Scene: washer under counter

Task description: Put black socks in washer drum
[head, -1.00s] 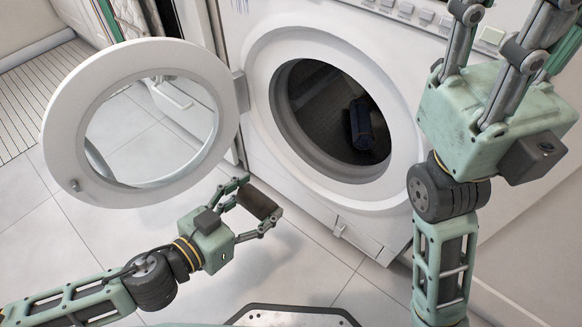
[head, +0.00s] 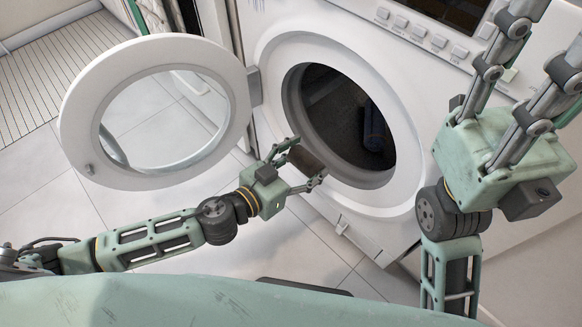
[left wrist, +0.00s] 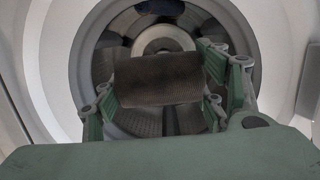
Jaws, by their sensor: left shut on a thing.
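A dark, rolled pair of socks (head: 306,161) is held in my left gripper (head: 301,167), which is shut on it just outside the lower left rim of the washer's round opening. In the left wrist view the socks (left wrist: 158,79) lie crosswise between the fingers, with the drum (left wrist: 125,60) behind them. The washer drum (head: 325,105) is open to view and dark inside. A dark blue item (head: 374,128) lies inside it to the right. My right gripper (head: 540,50) is raised at the upper right, its fingertips cut off by the frame edge.
The round washer door (head: 78,120) stands swung open to the left, above my left forearm. The control panel (head: 420,32) runs above the opening. Tiled floor (head: 50,225) lies clear at the lower left.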

